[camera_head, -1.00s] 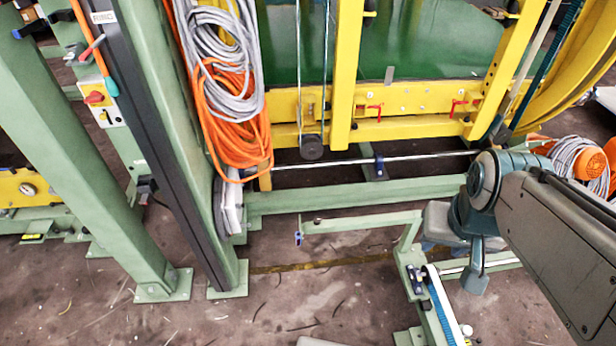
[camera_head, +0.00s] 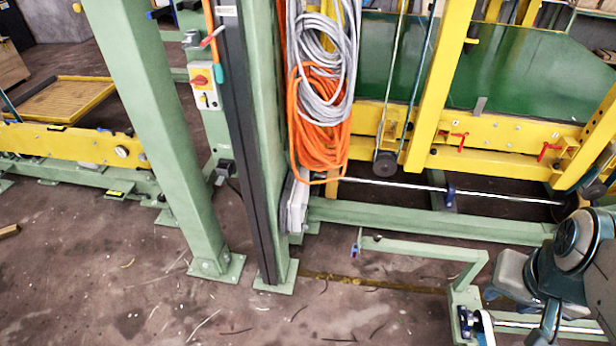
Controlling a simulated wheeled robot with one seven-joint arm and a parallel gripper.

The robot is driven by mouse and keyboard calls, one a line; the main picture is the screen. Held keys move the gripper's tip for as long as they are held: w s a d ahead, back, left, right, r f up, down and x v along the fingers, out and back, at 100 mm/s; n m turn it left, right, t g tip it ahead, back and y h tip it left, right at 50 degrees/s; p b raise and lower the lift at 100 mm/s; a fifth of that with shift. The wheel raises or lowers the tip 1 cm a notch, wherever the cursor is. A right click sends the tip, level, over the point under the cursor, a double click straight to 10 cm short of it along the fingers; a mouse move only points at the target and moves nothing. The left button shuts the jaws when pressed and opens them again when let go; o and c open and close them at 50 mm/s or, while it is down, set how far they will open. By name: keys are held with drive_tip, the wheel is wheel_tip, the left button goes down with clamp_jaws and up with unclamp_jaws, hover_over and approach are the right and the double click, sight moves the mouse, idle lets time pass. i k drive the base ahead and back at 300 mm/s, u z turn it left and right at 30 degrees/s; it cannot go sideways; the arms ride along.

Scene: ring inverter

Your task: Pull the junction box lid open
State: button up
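A small pale box (camera_head: 203,87) with a red and yellow rotary switch is fixed to the green post in the upper left. I cannot tell whether it is the junction box. No lid can be made out as open or shut. A smaller dark box (camera_head: 225,171) sits lower on the same post. My arm (camera_head: 580,250) shows at the right edge, well apart from the post. My gripper is not visible.
Green posts (camera_head: 165,140) stand on the left. Orange and grey cables (camera_head: 322,95) hang beside them. A green rail (camera_head: 420,248) stands low before the yellow frame (camera_head: 500,135). The floor (camera_head: 90,270) at lower left is mostly clear.

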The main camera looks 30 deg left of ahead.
sight(302, 194)
drive_tip(key=u, duration=0.9)
drive_tip(key=i, duration=0.85)
drive_tip(key=u, duration=0.85)
drive_tip(key=i, duration=0.75)
drive_tip(key=z, duration=0.05)
